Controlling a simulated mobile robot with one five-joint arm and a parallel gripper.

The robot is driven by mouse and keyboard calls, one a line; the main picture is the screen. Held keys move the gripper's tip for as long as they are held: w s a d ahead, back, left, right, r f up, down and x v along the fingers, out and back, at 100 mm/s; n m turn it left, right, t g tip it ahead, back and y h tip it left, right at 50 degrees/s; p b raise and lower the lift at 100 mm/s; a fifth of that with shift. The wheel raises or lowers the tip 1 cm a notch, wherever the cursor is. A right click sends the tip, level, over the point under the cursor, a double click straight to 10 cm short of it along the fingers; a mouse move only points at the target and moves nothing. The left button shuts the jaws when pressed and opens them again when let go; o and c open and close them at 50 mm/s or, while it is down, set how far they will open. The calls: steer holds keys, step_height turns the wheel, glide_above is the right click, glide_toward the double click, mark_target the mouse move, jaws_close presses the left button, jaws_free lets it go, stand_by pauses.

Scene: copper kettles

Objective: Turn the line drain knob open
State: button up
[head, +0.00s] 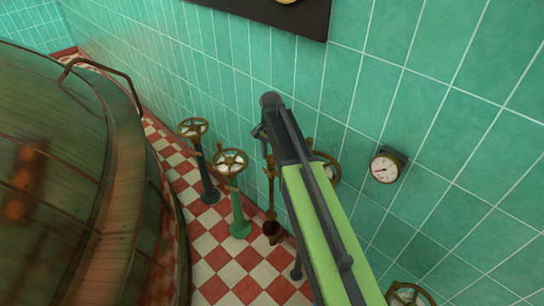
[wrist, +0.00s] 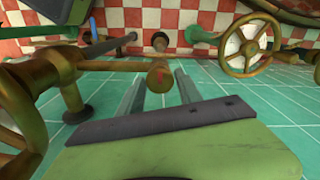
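My gripper (wrist: 160,84) is open in the wrist view, its two grey fingers apart. A round brass knob end (wrist: 158,75) with a small red mark lies between or just in front of the fingertips; I cannot tell whether they touch it. A brass rod (wrist: 112,66) runs left from it to a brass fitting (wrist: 70,82). No label shows, so I cannot confirm it is the line drain knob. In the head view my gripper (head: 262,138) is near the tiled wall, above the valve stands, and the knob is not clear there.
Brass handwheels stand along the wall on a dark stand (head: 207,185), a green stand (head: 238,218) and a brown stand (head: 271,215). Another wheel (head: 330,170) is partly behind my arm. A gauge (head: 385,168) hangs right. A large kettle (head: 60,180) fills the left.

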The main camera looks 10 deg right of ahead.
jaws_close()
steer(key=shift+n, duration=0.3)
steer(key=n, duration=0.3)
steer(key=shift+n, duration=0.4)
steer(key=n, duration=0.4)
steer(key=shift+n, duration=0.3)
steer(key=n, duration=0.4)
steer(key=shift+n, duration=2.4)
